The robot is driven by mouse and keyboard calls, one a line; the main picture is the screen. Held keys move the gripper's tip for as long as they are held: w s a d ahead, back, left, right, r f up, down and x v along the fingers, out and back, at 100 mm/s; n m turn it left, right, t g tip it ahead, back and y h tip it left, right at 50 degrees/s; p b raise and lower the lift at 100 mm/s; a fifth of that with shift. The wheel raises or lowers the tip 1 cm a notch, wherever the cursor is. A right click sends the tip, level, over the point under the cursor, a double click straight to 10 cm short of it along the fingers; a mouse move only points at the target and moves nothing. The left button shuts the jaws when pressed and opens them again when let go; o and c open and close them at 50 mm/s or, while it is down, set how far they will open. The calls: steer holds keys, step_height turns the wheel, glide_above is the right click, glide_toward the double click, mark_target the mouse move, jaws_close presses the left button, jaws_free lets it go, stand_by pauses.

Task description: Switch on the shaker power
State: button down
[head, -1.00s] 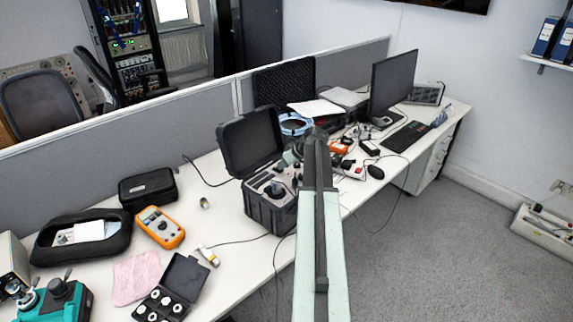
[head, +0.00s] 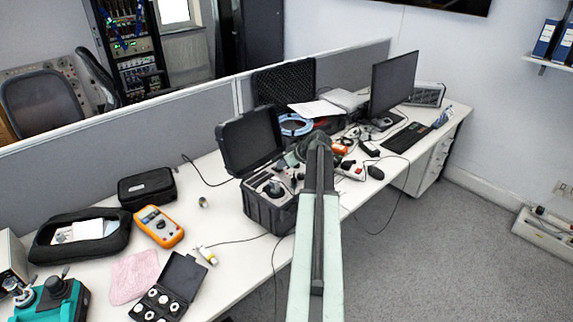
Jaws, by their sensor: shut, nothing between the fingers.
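The shaker unit sits in an open black hard case (head: 268,212) on the desk, with its lid (head: 250,140) raised at the back. A round dark shaker head (head: 273,189) shows on its panel. The power switch is too small to tell, and the panel's right side is partly hidden by my arm. My gripper (head: 293,160) is small in the view, over the case's back right part, and its fingers are shut and empty. I cannot tell whether it touches the panel.
An orange multimeter (head: 158,226), a black pouch (head: 147,187) and a small open black box (head: 171,290) lie left of the case. A monitor (head: 393,80), a white power strip (head: 350,170) and a mouse (head: 375,172) are to the right. Grey partitions stand behind.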

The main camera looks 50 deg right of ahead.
steer(key=shift+r, duration=0.1)
steer(key=r+p, duration=0.4)
steer(key=shift+w+r+p, duration=0.25)
steer(key=shift+r+p, duration=0.05)
steer(key=p+v, duration=0.7)
steer(key=v, duration=0.2)
steer(key=shift+r, duration=0.3)
steer(key=shift+d, duration=0.1)
